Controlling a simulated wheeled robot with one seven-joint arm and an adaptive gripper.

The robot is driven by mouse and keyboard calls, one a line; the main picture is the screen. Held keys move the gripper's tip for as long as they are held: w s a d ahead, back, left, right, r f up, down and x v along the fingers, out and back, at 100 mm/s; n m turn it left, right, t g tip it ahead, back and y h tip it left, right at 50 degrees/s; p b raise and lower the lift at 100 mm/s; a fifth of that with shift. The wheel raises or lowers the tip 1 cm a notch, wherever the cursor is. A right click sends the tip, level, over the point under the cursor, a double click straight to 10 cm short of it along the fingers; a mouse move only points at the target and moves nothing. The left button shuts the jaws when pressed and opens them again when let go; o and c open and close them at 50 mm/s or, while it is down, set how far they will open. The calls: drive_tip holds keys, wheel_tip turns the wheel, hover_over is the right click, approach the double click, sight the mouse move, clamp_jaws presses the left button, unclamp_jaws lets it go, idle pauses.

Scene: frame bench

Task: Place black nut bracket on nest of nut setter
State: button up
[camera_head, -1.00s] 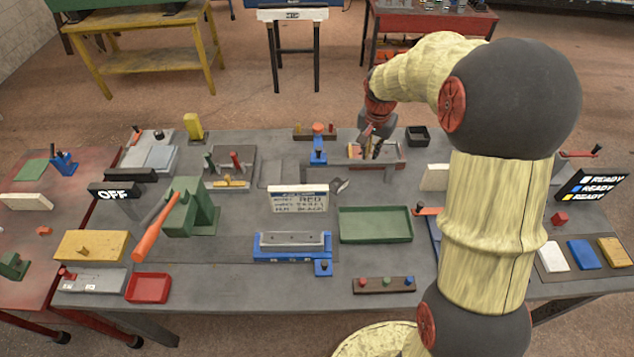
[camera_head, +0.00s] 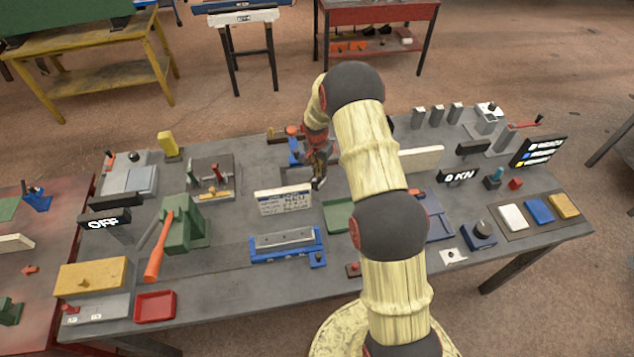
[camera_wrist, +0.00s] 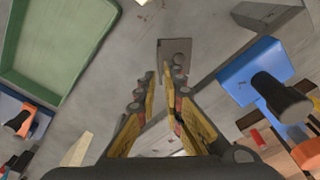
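A dark grey flat bracket with a hole (camera_wrist: 175,52) lies on the bench just beyond my fingertips in the wrist view; I take it for the black nut bracket. In the head view it is hidden at my gripper. My gripper (camera_wrist: 169,70) points down at it, with a gap between the two yellow-padded fingers. The fingertips overlap its near end in the picture; contact is not clear. My gripper (camera_head: 319,183) also shows in the head view, right of the white card sign. No label shows which fixture is the nut setter; a blue fixture with a black knob (camera_wrist: 262,75) stands close by.
The green tray (camera_wrist: 10,75) lies beside my gripper. The white card sign (camera_head: 284,199) and a blue fixture with a grey channel (camera_head: 286,243) stand to the left and front. A green press with an orange handle (camera_head: 186,222) is further left. My arm hides part of the bench.

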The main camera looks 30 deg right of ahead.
sight(322, 180)
drive_tip(key=shift+w+d+f+p, duration=0.1)
drive_tip(key=shift+d+f+p, duration=0.15)
drive_tip(key=shift+f, duration=1.5)
drive_tip(key=shift+w+d+f+p, duration=0.1)
drive_tip(key=shift+f+p, duration=0.1)
drive_tip(key=shift+f, duration=1.5)
clamp_jaws()
drive_tip(key=shift+r, duration=0.15)
